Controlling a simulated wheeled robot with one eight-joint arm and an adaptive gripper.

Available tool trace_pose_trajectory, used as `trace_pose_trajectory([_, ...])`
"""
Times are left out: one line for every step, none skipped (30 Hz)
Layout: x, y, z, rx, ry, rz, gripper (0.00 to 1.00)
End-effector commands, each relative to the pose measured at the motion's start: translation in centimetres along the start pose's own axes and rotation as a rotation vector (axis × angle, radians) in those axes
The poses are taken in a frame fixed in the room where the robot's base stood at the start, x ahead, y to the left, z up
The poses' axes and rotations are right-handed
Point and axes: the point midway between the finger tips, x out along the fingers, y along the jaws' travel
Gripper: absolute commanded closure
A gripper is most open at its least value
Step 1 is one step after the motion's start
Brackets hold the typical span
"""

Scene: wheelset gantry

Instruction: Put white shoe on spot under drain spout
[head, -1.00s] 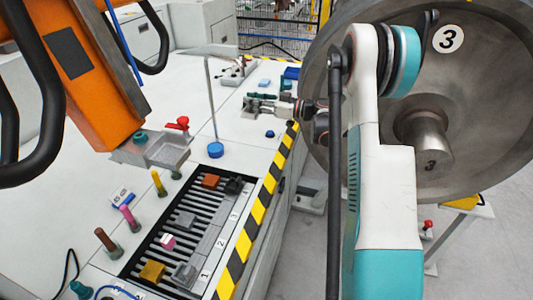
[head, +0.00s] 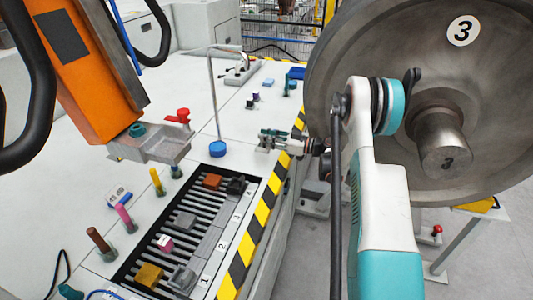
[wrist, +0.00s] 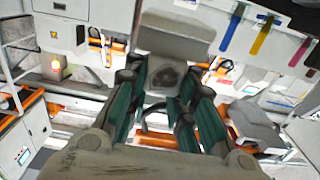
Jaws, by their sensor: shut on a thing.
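My gripper (head: 268,138) is over the table near its striped edge, left of the big wheel. In the wrist view its teal fingers are closed around a pale grey block with a dark round patch (wrist: 168,74); I cannot tell for sure that this is the white shoe. A small white-and-pink block (head: 165,242) lies on the slotted rack (head: 205,245), apart from my gripper. A grey tray-like spout (head: 150,146) hangs under the orange machine arm (head: 85,70) at the left; it may be the drain spout. The spot under it cannot be made out.
The rack also carries orange, black, grey and yellow blocks. Coloured pegs (head: 157,180) stand left of it. A thin bent pole (head: 213,100) rises from a blue base (head: 218,149). The large steel wheel (head: 400,50) is close on the right. White tabletop (head: 70,150) is clear at left.

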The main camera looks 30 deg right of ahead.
Motion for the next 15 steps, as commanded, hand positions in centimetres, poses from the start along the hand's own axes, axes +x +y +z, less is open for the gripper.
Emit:
trace_pose_trajectory([0.0, 0.0, 0.7, 0.0, 0.0, 0.0, 1.0])
trace_pose_trajectory([0.0, 0.0, 0.9, 0.0, 0.0, 0.0, 1.0])
trace_pose_trajectory([0.0, 0.0, 1.1, 0.0, 0.0, 0.0, 1.0])
trace_pose_trajectory([0.0, 0.0, 1.1, 0.0, 0.0, 0.0, 1.0])
trace_pose_trajectory([0.0, 0.0, 1.2, 0.0, 0.0, 0.0, 1.0])
trace_pose_trajectory([0.0, 0.0, 1.5, 0.0, 0.0, 0.0, 1.0])
trace_pose_trajectory([0.0, 0.0, 1.7, 0.0, 0.0, 0.0, 1.0])
trace_pose_trajectory([0.0, 0.0, 2.0, 0.0, 0.0, 0.0, 1.0])
trace_pose_trajectory([0.0, 0.0, 2.5, 0.0, 0.0, 0.0, 1.0])
trace_pose_trajectory([0.0, 0.0, 3.0, 0.0, 0.0, 0.0, 1.0])
trace_pose_trajectory([0.0, 0.0, 3.5, 0.0, 0.0, 0.0, 1.0])
trace_pose_trajectory([0.0, 0.0, 4.2, 0.0, 0.0, 0.0, 1.0])
trace_pose_trajectory([0.0, 0.0, 4.6, 0.0, 0.0, 0.0, 1.0])
trace_pose_trajectory([0.0, 0.0, 5.0, 0.0, 0.0, 0.0, 1.0])
trace_pose_trajectory([0.0, 0.0, 5.3, 0.0, 0.0, 0.0, 1.0])
